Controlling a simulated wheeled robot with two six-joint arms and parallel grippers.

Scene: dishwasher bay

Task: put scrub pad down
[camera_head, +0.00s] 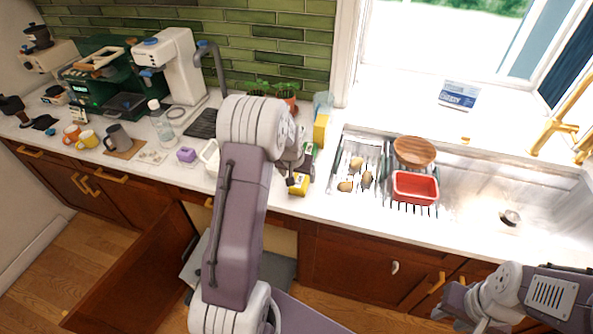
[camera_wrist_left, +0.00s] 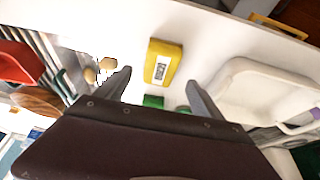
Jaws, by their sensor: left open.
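A yellow block with a pale printed label (camera_head: 299,185) lies on the white counter left of the sink; I take it to be the scrub pad. It also shows in the left wrist view (camera_wrist_left: 163,62), flat on the counter, just beyond my fingertips. My left gripper (camera_head: 294,179) is above the counter close to the block. In the left wrist view its two fingers (camera_wrist_left: 158,88) are spread apart with nothing held between them. A green item (camera_wrist_left: 153,101) is partly hidden by the wrist. My right gripper (camera_head: 455,305) is at the lower right, away from the counter; its jaws are unclear.
A white tub (camera_wrist_left: 262,95) stands beside the block. The sink rack (camera_head: 352,190) holds several potato-like items, a red basin (camera_head: 415,187) and a brown wooden bowl (camera_head: 414,151). A cabinet door (camera_head: 135,270) hangs open below. Counter between block and rack is narrow.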

